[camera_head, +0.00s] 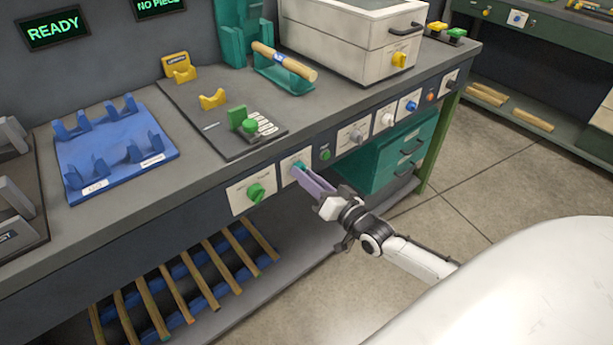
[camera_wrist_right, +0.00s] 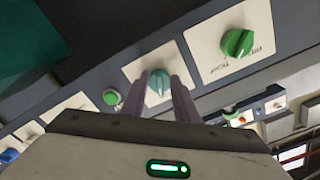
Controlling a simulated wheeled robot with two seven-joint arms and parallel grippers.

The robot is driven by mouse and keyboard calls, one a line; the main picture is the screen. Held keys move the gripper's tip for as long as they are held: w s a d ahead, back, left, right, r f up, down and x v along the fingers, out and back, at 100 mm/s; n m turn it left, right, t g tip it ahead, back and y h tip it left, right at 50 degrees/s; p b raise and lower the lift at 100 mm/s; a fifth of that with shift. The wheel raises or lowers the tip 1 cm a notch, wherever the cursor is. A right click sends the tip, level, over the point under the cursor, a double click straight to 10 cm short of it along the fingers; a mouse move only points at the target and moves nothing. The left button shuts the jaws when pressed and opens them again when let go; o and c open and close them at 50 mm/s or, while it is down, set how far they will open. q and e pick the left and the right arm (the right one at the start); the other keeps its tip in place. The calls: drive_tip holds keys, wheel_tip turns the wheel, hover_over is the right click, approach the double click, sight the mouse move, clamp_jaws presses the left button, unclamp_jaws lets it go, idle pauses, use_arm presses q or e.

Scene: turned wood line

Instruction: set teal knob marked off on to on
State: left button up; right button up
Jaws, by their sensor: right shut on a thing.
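The teal knob (camera_wrist_right: 160,82) sits on a white plate (camera_wrist_right: 137,68) on the bench's front panel. In the head view the teal knob (camera_head: 298,167) shows only partly behind my gripper's fingers. My right gripper (camera_head: 304,175) reaches the panel from the right and is shut on the teal knob. In the right wrist view its two purple fingers (camera_wrist_right: 160,92) stand on either side of the knob. The markings on the teal knob's plate are too small or hidden to read. My left gripper is not in view.
A green knob (camera_head: 256,192) on its own plate is left of the teal one. A green button (camera_head: 325,154) and several other knobs run to the right along the panel. Teal drawers (camera_head: 400,150) stand below. A shelf of wooden rods (camera_head: 190,285) lies under the bench.

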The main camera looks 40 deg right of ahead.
drive_tip(key=o, duration=1.1)
drive_tip(key=shift+c, duration=0.2)
drive_tip(key=s, duration=1)
drive_tip(key=shift+s+d+p, duration=0.15)
drive_tip(key=shift+d+p, duration=0.2)
drive_tip(key=shift+d, duration=0.05)
drive_tip(key=s+a+f+n+g, duration=0.4)
drive_tip(key=s+a+f, duration=0.3)
drive_tip(key=s+a, duration=0.1)
drive_tip(key=s+a+f+n+g+y, duration=0.1)
drive_tip(key=s+a+f+n+g, duration=0.3)
drive_tip(key=s+a+f, duration=0.3)
drive_tip(key=s+a+g, duration=0.1)
drive_tip(key=s+a, duration=0.1)
drive_tip(key=a, duration=0.2)
drive_tip(key=shift+s+a+f, duration=0.15)
drive_tip(key=shift+s+a, duration=0.05)
drive_tip(key=shift+a, duration=0.05)
